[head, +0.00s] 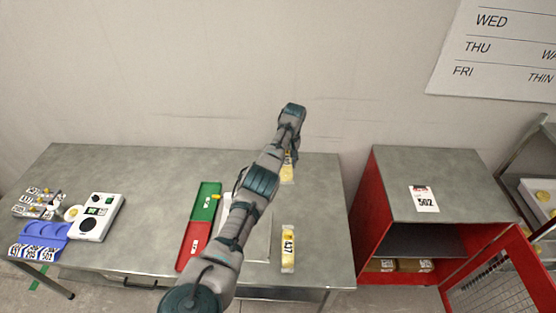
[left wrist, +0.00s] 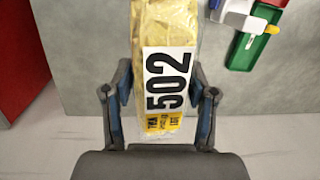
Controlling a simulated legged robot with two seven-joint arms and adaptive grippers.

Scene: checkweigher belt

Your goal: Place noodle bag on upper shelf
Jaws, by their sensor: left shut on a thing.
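The noodle bag (left wrist: 165,30) is a long yellow packet with a white label reading 502. My left gripper (left wrist: 163,105) is shut on it, one finger on each side near the label end. In the head view the bag (head: 287,173) shows partly below my left wrist, over the back right of the steel table. The red cabinet (head: 363,225) stands to the right. A 502 card (head: 423,198) lies on its grey top. Its front is open, with a dark space above a lower level. My right gripper is not in view.
Another bag, labelled 437 (head: 288,248), lies on the table. A green and red tray (head: 207,205), a white device (head: 97,217) and a blue holder (head: 40,240) are further left. Boxes (head: 412,265) sit low in the cabinet. Its mesh door (head: 490,290) stands open at right.

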